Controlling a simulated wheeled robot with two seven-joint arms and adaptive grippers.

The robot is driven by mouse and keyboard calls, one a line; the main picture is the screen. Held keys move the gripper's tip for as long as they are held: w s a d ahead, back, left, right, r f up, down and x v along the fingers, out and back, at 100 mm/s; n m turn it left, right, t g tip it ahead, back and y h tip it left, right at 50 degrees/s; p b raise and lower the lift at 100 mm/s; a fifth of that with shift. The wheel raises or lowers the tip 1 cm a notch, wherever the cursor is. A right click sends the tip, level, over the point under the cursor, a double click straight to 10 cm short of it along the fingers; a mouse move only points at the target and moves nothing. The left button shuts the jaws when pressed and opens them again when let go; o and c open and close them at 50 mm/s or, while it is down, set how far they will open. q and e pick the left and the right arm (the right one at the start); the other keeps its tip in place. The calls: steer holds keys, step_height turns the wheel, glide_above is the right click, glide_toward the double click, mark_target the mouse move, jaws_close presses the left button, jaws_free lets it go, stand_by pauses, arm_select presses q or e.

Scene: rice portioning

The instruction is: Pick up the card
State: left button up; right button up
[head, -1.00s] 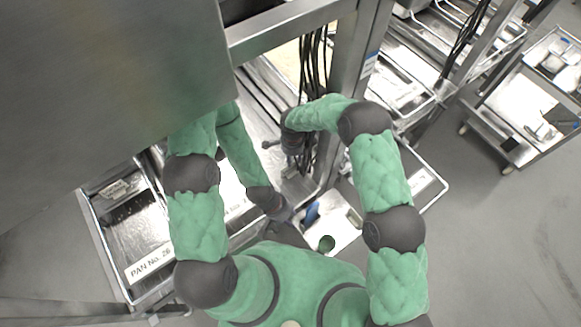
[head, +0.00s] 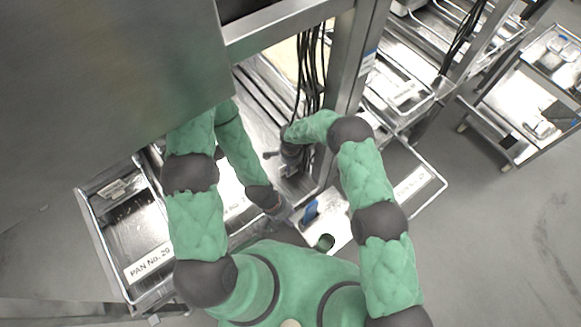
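I cannot single out the card with certainty. A white label reading "PAN No. 20" (head: 150,263) lies at the front of the left pan. Another white lettered strip (head: 412,184) lies on the tray at the right. My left gripper (head: 285,214) is low in the middle, beside a blue object (head: 310,210) over a pale surface. My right gripper (head: 278,155) is higher up, near the black cables and the metal post. Both grippers are small and partly hidden by my arms. I cannot see their fingers clearly or anything held in them.
A large metal panel (head: 100,80) fills the upper left. A metal post (head: 357,75) and hanging black cables (head: 309,75) stand close to my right gripper. A metal cart (head: 525,95) stands at the far right. The grey floor (head: 500,240) at the lower right is clear.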

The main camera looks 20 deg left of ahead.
steer(key=shift+f+b, duration=0.25)
steer(key=shift+b, duration=0.4)
stand_by(0.7)
steer(key=shift+c, duration=0.3)
jaws_close()
